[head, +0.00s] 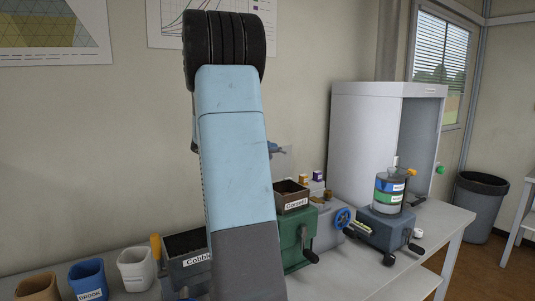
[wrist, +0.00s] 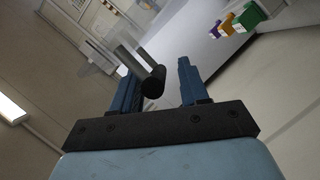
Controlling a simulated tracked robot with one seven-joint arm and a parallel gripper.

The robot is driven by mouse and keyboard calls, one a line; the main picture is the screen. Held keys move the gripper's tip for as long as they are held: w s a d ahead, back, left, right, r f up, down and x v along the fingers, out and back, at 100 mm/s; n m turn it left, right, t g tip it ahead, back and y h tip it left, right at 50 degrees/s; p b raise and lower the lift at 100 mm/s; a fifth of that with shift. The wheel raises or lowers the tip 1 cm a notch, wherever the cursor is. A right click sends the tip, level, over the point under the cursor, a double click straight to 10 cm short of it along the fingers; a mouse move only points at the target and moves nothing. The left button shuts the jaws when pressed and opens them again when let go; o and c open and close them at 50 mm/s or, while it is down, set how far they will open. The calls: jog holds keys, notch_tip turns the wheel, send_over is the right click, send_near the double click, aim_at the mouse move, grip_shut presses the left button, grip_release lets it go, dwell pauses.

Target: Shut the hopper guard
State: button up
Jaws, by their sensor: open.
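My gripper (wrist: 155,70) is open in the wrist view, with one blue finger on each side. A black round bar end (wrist: 153,84) on grey rods shows between the fingers, nearer the left one; it looks like the guard's handle, and I cannot tell whether a finger touches it. In the head view my arm hides most of my gripper; only a blue bit (head: 275,148) shows at its right edge, beside a small pale panel (head: 286,152) that may be part of the hopper guard. Below it stands a green machine (head: 290,237) with a labelled brown box on top.
A dark bin labelled Cobble (head: 183,262) and several small tubs, one blue (head: 88,280), stand on the left. A grey machine with a jar (head: 388,195) stands right, before a white cabinet (head: 365,130). Bare bench (head: 410,270) lies at front right.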

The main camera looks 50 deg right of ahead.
jog(key=shift+s+d+f, duration=0.1)
jog(key=shift+s+d, duration=0.2)
jog(key=shift+d, duration=0.15)
jog(key=shift+c, duration=0.3)
grip_shut()
